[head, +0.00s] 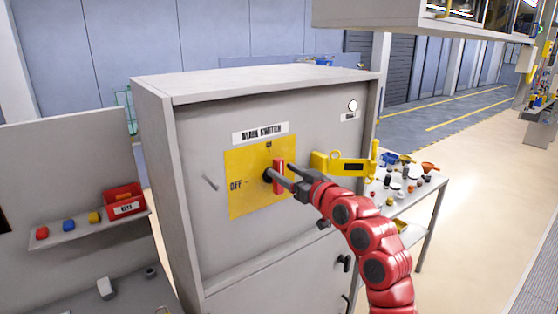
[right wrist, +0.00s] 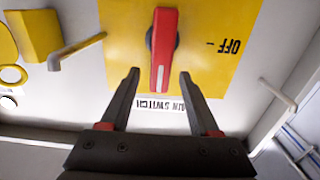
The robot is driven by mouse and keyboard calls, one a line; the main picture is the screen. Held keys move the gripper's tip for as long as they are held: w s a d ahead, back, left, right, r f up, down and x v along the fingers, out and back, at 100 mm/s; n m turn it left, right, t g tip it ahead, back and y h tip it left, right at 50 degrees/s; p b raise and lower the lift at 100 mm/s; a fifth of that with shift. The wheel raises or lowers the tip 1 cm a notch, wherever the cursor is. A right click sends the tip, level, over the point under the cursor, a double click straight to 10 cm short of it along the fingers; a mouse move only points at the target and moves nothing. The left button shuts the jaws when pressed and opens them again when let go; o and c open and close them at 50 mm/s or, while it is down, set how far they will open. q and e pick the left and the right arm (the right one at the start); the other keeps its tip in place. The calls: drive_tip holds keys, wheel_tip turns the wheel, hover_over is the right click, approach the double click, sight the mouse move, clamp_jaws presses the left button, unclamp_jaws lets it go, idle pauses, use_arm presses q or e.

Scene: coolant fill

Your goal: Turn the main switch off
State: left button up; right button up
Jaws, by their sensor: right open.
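The main switch has a red handle (head: 279,178) on a yellow plate (head: 249,154) on the grey cabinet front, under a MAIN SWITCH label. The handle stands upright, its white-marked end up towards the ON side; OFF is printed at the left. In the right wrist view, which is upside down, the red handle (right wrist: 162,45) has its marked end between the fingertips in the picture. My right gripper (head: 278,171) is open in front of the handle, one finger on each side, with gaps visible in the wrist view (right wrist: 160,76). My left gripper is out of view.
A yellow bracket (head: 345,164) sticks out right of the plate. A thin peg (head: 210,181) juts out on its left. A shelf (head: 90,229) with a red KEYS bin (head: 124,203) is at left. A table with small items (head: 407,180) stands at right.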

sight(281, 170)
drive_tip(key=shift+p+x, duration=0.35)
drive_tip(key=shift+x, duration=1.15)
clamp_jaws()
